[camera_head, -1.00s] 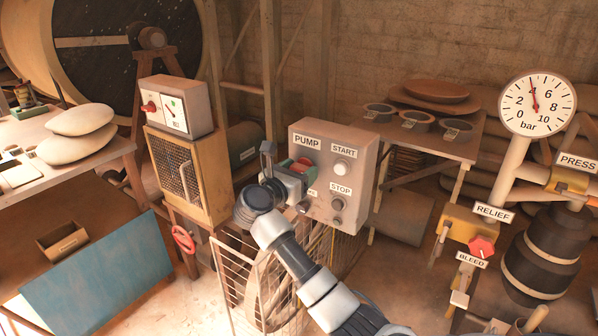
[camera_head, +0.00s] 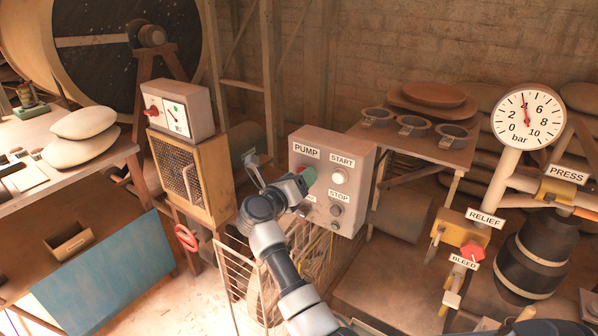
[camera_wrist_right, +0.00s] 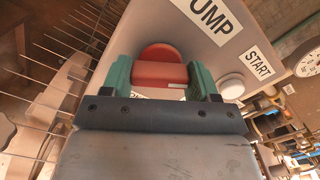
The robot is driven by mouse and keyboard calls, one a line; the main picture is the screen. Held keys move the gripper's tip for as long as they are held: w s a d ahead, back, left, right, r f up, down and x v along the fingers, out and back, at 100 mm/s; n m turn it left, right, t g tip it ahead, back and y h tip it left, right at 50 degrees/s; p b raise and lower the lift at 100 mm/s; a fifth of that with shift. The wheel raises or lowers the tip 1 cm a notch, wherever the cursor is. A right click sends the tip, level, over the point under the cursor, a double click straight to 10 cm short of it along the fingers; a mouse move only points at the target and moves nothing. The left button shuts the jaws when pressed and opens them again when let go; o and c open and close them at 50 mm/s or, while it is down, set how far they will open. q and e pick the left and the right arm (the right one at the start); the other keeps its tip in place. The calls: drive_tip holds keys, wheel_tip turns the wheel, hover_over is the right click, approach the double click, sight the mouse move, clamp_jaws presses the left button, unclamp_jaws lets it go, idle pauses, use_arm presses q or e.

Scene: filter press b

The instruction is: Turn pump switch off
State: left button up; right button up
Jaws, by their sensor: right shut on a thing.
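The grey pump box (camera_head: 364,190) stands in the middle of the head view, with PUMP, START and STOP labels. My right gripper (camera_head: 305,179) is at the upper left of its front face and covers the switch there. In the right wrist view, the red switch knob (camera_wrist_right: 160,72) sits between the two green fingertips of my right gripper (camera_wrist_right: 161,82), which is shut on it. A pale START button (camera_head: 340,176) and a dark STOP button (camera_head: 336,211) are to the right of the gripper. The switch's position marks are hidden. My left gripper is out of view.
A wire cage (camera_head: 243,290) stands below the box. A small control box (camera_head: 190,103) sits on a wooden cabinet to the left. A table with several dark-rimmed cups (camera_head: 411,126) is behind right. The bar gauge (camera_head: 528,118) and red relief knob (camera_head: 472,251) are at right.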

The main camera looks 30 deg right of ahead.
drive_tip(key=n+p, duration=0.6)
drive_tip(key=shift+a+r+n, duration=0.1)
drive_tip(key=shift+r+n, duration=0.1)
drive_tip(key=shift+n, duration=0.1)
drive_tip(key=n+p, duration=0.3)
drive_tip(key=shift+f, duration=0.1)
drive_tip(key=shift+f+n+p, duration=0.15)
drive_tip(key=shift+n+p, duration=0.55)
drive_tip(key=shift+n, duration=0.3)
drive_tip(key=o, duration=0.9)
